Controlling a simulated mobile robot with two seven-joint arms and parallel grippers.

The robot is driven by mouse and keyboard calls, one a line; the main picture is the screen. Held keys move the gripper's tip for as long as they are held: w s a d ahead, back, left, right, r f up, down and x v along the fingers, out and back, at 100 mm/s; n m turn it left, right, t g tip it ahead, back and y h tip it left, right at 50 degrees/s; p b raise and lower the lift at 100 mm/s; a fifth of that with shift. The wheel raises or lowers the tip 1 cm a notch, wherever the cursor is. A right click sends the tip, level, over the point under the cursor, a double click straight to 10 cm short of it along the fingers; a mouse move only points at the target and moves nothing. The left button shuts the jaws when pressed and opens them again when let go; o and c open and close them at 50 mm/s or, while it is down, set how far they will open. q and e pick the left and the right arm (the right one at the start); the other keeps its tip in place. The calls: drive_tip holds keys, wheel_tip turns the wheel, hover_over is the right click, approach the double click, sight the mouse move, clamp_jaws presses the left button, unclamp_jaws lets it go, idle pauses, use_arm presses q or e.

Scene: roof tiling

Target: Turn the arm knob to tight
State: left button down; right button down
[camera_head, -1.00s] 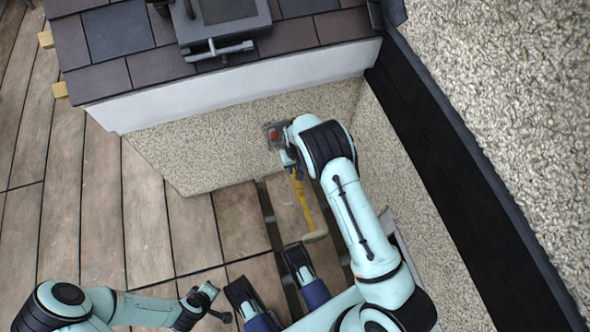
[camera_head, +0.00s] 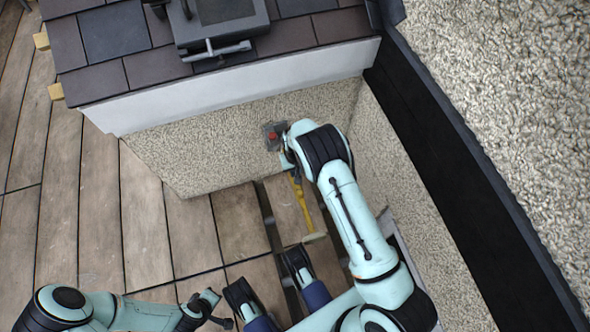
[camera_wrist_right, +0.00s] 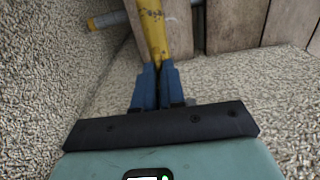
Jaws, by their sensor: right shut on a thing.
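A long yellow bar (camera_head: 304,202) with worn dark marks hangs beside the rough wall, its pale lower end near the deck. My right gripper (camera_wrist_right: 157,72) has its blue fingers closed on this bar (camera_wrist_right: 152,28) in the right wrist view. In the head view the right gripper (camera_head: 291,165) is mostly hidden by its own wrist. My left gripper (camera_head: 214,308) is low in the head view, apparently open and empty.
The pebbled wall (camera_head: 220,140) stands behind the bar, with another wall at the right. A tiled roof (camera_head: 150,65) with a grey roof window (camera_head: 215,30) lies above. Wooden decking (camera_head: 150,215) is clear at the left.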

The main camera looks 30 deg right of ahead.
drive_tip(key=m, duration=0.4)
drive_tip(key=shift+m, duration=0.3)
drive_tip(key=m, duration=0.4)
drive_tip(key=shift+m, duration=0.3)
drive_tip(key=m, duration=0.4)
drive_tip(key=shift+m, duration=2.2)
drive_tip(key=c, duration=1.2)
unclamp_jaws()
